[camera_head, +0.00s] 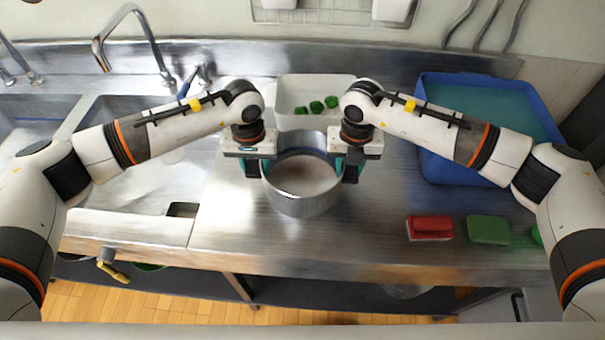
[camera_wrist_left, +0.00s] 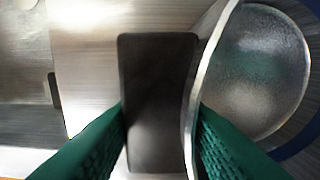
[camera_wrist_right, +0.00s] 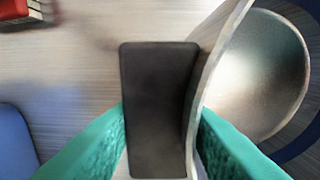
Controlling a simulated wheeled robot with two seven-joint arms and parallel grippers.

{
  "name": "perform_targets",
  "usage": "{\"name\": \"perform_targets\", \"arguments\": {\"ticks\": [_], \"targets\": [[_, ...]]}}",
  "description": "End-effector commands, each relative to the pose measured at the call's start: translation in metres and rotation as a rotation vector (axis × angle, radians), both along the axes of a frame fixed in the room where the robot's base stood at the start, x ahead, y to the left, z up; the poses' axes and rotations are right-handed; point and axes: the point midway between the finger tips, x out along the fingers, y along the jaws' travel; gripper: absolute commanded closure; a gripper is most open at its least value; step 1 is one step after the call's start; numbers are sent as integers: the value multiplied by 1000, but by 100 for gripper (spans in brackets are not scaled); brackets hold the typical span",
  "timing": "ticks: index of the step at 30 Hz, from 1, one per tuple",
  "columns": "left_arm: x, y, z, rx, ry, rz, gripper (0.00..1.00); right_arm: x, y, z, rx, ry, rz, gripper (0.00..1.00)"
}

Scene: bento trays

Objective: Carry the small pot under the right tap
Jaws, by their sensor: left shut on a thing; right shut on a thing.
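The small round metal pot (camera_head: 302,205) is in the middle of the steel counter, upright, empty-looking inside. My left gripper (camera_head: 255,168) is shut on its left side. My right gripper (camera_head: 348,168) is shut on its right side. In the left wrist view, the pot (camera_wrist_left: 262,75) has its rim between the green fingers (camera_wrist_left: 160,150), beside a dark block. The right wrist view shows the same with the pot (camera_wrist_right: 262,75) and fingers (camera_wrist_right: 160,150). I cannot tell whether the pot touches the counter. The right tap (camera_head: 130,12) curves over the right sink (camera_head: 100,110), at the left.
A white tray (camera_head: 290,90) with several green pieces stands behind the pot. A blue bin (camera_head: 428,150) stands at the right. A red block (camera_head: 430,227) and a green block (camera_head: 488,229) lie at the front right. Counter between pot and sink is mostly clear.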

Motion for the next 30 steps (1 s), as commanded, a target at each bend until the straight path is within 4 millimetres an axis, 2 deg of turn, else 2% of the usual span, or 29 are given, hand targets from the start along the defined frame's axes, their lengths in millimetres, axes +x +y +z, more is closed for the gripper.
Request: {"name": "perform_targets", "arguments": {"ticks": [8, 14, 30], "targets": [[1, 0, 2, 1, -1, 0, 91, 1, -1, 2, 0, -2, -2, 92], [1, 1, 11, 1, -1, 0, 91, 1, -1, 11, -1, -2, -2, 92], [0, 1, 80, 2, 0, 0, 91, 1, -1, 80, -2, -1, -4, 92]]}}
